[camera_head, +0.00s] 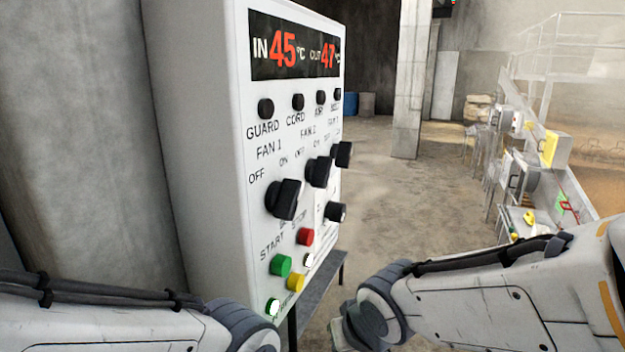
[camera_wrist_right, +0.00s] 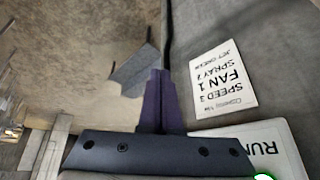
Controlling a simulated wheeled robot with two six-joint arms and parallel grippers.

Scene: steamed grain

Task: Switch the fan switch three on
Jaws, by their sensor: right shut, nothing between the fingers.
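The white control panel (camera_head: 215,130) stands at left centre in the head view. It carries three large black rotary switches in a receding row: the fan 1 switch (camera_head: 285,198), a middle switch (camera_head: 319,172) and the farthest switch (camera_head: 343,154), likely fan three. The farthest switch is small and partly overlapped, so its setting cannot be read. In the right wrist view my right gripper (camera_wrist_right: 158,98) is shut and empty, near a grey surface bearing a printed label (camera_wrist_right: 224,77). My left gripper is out of view; only part of my left arm shows.
The panel also has small upper knobs (camera_head: 266,108), a green button (camera_head: 281,265), a red button (camera_head: 305,237), a yellow button (camera_head: 296,282) and another black knob (camera_head: 335,211). A concrete pillar (camera_head: 409,85) stands farther back. Open floor lies right of the panel.

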